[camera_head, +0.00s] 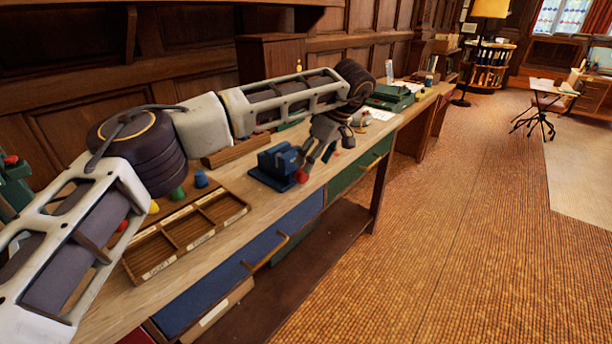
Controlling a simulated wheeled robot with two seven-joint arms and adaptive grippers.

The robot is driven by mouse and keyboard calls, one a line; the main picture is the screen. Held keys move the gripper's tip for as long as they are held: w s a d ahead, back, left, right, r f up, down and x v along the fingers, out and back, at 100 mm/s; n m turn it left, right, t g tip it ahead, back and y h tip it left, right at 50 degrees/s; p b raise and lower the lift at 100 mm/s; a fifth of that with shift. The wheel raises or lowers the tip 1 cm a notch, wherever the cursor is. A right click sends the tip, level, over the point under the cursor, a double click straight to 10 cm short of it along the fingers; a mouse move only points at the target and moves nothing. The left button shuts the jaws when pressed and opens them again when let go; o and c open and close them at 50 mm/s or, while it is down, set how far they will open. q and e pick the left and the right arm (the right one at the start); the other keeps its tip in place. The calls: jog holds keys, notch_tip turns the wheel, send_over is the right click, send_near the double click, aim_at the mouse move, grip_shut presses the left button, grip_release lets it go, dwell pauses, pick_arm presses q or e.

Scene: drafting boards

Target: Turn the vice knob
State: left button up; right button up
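The blue vice (275,169) stands on the wooden workbench near its front edge, in the middle of the head view. Its red knob (301,176) is at the lower right of the vice, towards the bench's front edge. My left arm reaches over the bench from the left. My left gripper (318,158) points down just above and to the right of the knob. Its fingers look apart with nothing between them. Whether a finger touches the knob or vice is hard to tell. My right gripper is not in view.
A wooden compartment tray (170,262) lies left of the vice, with blue (201,179) and green (178,193) pieces behind it. A green typewriter-like box (389,97) and papers stand farther along the bench. Drawers (240,270) run under the front edge.

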aim_at(301, 175)
pick_arm(q)
jog(key=b+x, duration=0.1)
jog(key=x, duration=0.5)
jog(key=shift+f, duration=0.25)
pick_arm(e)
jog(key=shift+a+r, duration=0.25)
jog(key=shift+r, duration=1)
pick_arm(q)
jog(key=shift+a, duration=0.1)
jog(key=c, duration=1)
jog(key=shift+c, duration=0.2)
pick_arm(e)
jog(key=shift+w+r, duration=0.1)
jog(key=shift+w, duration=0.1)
